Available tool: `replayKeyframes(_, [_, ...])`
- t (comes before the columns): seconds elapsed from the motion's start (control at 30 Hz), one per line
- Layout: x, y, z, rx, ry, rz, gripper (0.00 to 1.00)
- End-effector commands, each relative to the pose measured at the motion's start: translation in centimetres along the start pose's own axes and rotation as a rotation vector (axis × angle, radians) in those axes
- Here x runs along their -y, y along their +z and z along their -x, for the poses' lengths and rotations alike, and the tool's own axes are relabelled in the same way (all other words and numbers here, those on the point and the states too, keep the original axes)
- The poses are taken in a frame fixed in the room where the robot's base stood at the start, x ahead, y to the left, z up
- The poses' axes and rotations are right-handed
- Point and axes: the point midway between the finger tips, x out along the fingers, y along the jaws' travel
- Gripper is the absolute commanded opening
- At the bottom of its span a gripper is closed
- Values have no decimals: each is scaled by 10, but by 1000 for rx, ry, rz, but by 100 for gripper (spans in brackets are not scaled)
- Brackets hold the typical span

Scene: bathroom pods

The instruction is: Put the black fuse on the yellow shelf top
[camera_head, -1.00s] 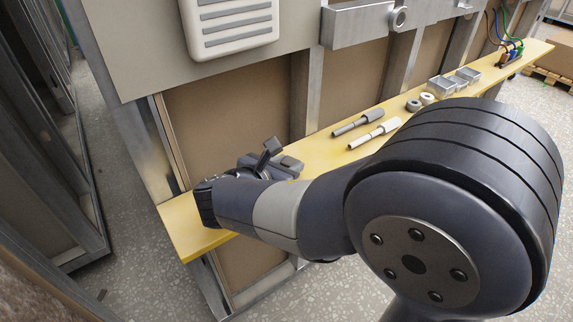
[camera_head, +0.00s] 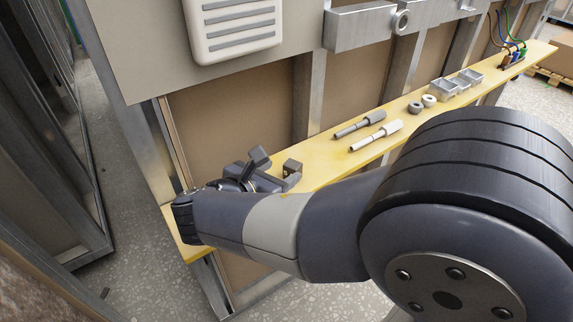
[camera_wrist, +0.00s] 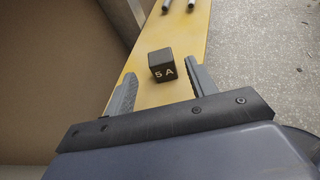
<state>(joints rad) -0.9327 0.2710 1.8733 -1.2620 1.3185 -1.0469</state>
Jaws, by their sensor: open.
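In the wrist view my gripper (camera_wrist: 160,80) is open, with one finger on each side and the fuse at about the level of the fingertips. No contact between fingers and fuse shows. My arm hides part of the shelf (camera_head: 325,152) in the head view.
Two grey-and-white rod-like tools (camera_head: 376,136) lie farther right on the shelf. Beyond them are two rings (camera_head: 422,103), small metal trays (camera_head: 456,82) and coloured wires (camera_head: 511,52). The wall panel stands close behind the shelf. The shelf between fuse and tools is clear.

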Motion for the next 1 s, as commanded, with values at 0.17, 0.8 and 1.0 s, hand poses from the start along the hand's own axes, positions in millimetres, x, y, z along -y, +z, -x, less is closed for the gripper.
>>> replayKeyframes(0.17, [-1,2,38,0,5,0,54])
replayKeyframes(0.8, [0,0,73,0,-1,0,54])
replayKeyframes(1.0, [0,0,66,1,-3,-1,54])
